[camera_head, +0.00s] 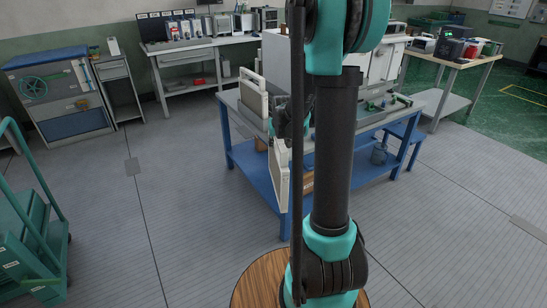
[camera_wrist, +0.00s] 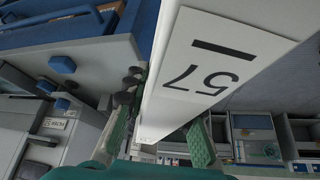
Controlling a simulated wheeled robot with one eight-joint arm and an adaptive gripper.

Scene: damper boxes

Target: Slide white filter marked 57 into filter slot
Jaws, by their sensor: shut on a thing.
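The white filter marked 57 (camera_wrist: 232,58) fills the upper middle of the wrist view, with its label upside down. My gripper (camera_wrist: 158,135) is shut on it, with a green finger pad on each side of its lower end. In the head view a white panel (camera_head: 279,178), likely this filter, hangs at the near left end of the blue workbench, partly hidden by my arm. A second pale framed panel (camera_head: 253,92) stands upright on the bench's left end. I cannot make out the filter slot clearly; my arm hides much of the bench middle.
The blue workbench (camera_head: 240,168) has a lower shelf and stands ahead. A white cabinet (camera_head: 383,63) rises behind my arm. A green cart (camera_head: 35,235) is at left, and a wooden round top (camera_head: 258,283) is at the bottom. The grey floor left of the bench is clear.

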